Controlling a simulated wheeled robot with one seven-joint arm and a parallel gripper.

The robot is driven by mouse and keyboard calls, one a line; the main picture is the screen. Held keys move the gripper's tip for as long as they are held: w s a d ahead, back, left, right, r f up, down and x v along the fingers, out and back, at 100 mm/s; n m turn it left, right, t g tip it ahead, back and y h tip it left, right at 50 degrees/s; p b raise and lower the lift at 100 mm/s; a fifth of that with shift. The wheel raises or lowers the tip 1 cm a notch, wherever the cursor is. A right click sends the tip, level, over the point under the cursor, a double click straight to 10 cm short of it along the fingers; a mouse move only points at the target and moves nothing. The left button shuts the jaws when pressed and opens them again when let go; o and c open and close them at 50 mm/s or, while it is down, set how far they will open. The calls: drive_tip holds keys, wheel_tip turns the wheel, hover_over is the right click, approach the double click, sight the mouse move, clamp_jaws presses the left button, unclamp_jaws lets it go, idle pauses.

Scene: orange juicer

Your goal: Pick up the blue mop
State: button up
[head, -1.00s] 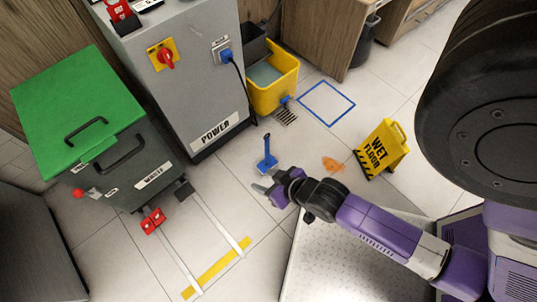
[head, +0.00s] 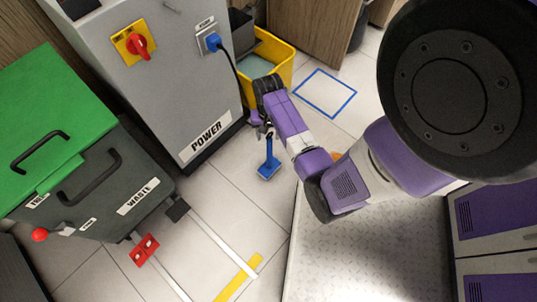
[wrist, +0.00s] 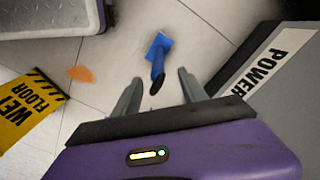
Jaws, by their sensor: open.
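The blue mop (head: 269,160) stands on the tiled floor in the head view, its handle pointing up and its flat blue head on the floor. My gripper (head: 262,127) is at the upper end of its handle in that view. In the wrist view the mop (wrist: 157,58) lies ahead of and between the fingers, with a dark handle tip nearest to me. My gripper (wrist: 158,90) is open there, one finger on each side of the handle tip. I cannot tell whether anything touches.
A grey power cabinet (head: 160,85) stands left of the mop, with a cable. A yellow bucket (head: 280,62) is behind my arm. A yellow wet-floor sign (wrist: 25,110) and an orange spill (wrist: 81,74) show in the wrist view. A green-lidded waste bin (head: 55,110) is at left.

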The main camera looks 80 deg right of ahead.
sight(269, 143)
drive_tip(key=f+b, duration=0.2)
drive_tip(key=f, duration=0.1)
drive_tip(key=f+b, duration=0.1)
drive_tip(key=f, duration=0.3)
drive_tip(key=shift+s+d+b, duration=0.2)
drive_tip(key=shift+b, duration=0.15)
clamp_jaws()
